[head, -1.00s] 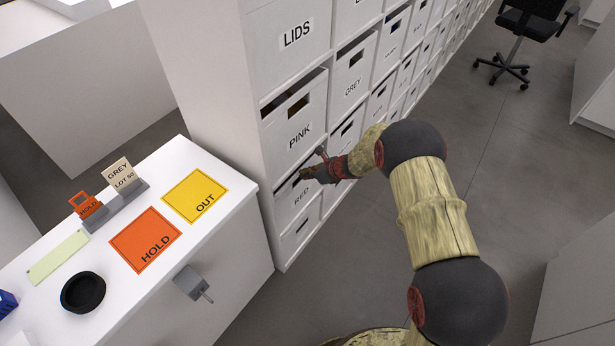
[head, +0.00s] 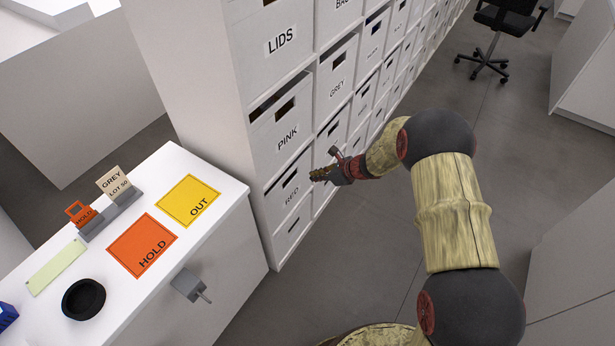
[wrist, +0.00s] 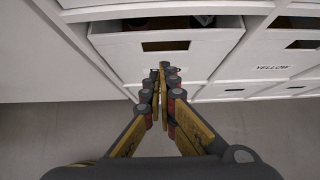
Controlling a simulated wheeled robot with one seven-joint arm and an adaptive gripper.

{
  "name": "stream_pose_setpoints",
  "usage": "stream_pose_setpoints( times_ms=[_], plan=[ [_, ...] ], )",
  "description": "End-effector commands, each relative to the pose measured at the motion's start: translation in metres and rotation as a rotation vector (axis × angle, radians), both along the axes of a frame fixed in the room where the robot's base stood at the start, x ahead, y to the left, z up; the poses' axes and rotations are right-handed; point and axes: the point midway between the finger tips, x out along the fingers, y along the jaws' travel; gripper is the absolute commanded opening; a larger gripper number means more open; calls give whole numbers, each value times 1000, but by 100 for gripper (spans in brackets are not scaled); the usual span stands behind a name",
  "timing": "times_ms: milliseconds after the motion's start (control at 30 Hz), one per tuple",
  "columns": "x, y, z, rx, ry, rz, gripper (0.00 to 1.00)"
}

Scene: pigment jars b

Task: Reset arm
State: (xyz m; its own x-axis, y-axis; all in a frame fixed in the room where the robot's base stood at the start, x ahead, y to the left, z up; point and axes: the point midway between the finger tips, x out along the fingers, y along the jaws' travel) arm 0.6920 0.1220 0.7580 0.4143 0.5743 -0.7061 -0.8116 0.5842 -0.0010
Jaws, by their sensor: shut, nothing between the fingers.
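My gripper (head: 322,174) is in front of the cubby shelf, close to the drawer labelled RED (head: 288,190). In the wrist view my gripper (wrist: 163,70) points at a white drawer front with a dark handle slot (wrist: 165,46). The fingers are together and hold nothing. The fingers cover most of that drawer's label. In the head view the arm reaches in from the right, with a gap between the fingertips and the shelf.
A white counter (head: 100,296) at left bears an orange HOLD mat (head: 142,243), a yellow OUT mat (head: 188,200), a black round dish (head: 83,299) and a card holder (head: 112,214). An office chair (head: 492,42) stands far back.

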Motion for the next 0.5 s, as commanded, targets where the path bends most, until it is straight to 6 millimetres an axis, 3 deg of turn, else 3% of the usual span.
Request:
stream_pose_setpoints(
  times_ms=[167,500],
  plan=[
    [-7,-10,11,0,1,-1,0],
    [-8,-10,12,-13,-18,25,0]
  ],
)
